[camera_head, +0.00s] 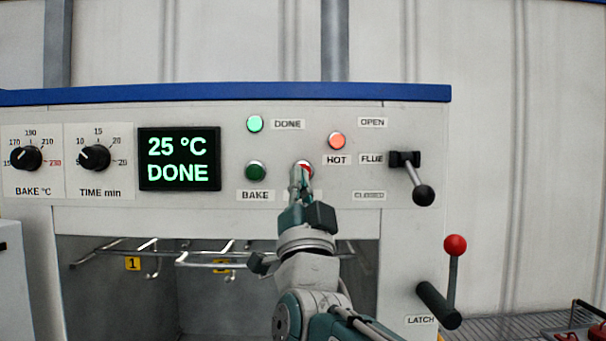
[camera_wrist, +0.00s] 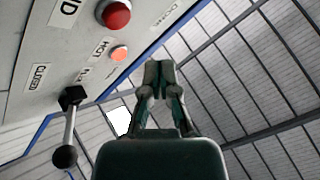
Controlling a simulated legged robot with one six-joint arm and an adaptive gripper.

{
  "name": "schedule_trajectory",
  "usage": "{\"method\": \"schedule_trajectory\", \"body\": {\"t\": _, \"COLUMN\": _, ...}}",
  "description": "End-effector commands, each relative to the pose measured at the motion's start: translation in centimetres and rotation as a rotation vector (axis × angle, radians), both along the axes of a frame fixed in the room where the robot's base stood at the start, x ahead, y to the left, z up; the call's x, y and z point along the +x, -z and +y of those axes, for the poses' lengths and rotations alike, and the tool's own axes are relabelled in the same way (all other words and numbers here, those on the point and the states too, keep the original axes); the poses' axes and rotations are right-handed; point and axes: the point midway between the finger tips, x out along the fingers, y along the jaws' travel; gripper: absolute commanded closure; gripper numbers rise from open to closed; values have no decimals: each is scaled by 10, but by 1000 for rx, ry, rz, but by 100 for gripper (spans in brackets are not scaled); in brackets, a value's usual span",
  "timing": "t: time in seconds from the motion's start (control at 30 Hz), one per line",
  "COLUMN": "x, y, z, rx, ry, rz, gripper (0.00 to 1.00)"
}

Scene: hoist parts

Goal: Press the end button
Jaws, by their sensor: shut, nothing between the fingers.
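The red end button (camera_head: 305,163) is on the oven panel, right of the green BAKE button (camera_head: 255,171). In the head view my gripper (camera_head: 300,180) is in front of it and covers its lower part and its label. In the wrist view the red button (camera_wrist: 116,14) is whole at the top, beside a label cut to "ND". There my gripper (camera_wrist: 159,72) is shut and empty, its tips apart from the button in the picture. The frames do not clearly show how far the tips are from the panel.
The display (camera_head: 179,159) reads 25 °C DONE. The DONE lamp (camera_head: 255,124) glows green and the HOT lamp (camera_head: 337,140) orange. The flue lever (camera_head: 422,194) and red-knobbed latch lever (camera_head: 454,262) stick out at right. Hooked rails (camera_head: 200,262) hang in the open chamber below.

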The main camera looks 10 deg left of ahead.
Motion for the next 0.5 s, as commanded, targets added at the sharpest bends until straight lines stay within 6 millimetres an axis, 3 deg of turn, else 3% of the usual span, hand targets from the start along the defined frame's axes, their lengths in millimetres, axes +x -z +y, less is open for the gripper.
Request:
{"method": "schedule_trajectory", "body": {"t": 0.2, "x": 27, "y": 1, "z": 6, "rx": -1, "ry": 1, "rz": 2, "gripper": 100}}
{"method": "schedule_trajectory", "body": {"t": 0.5, "x": 40, "y": 0, "z": 10, "rx": 0, "ry": 1, "rz": -1, "gripper": 100}}
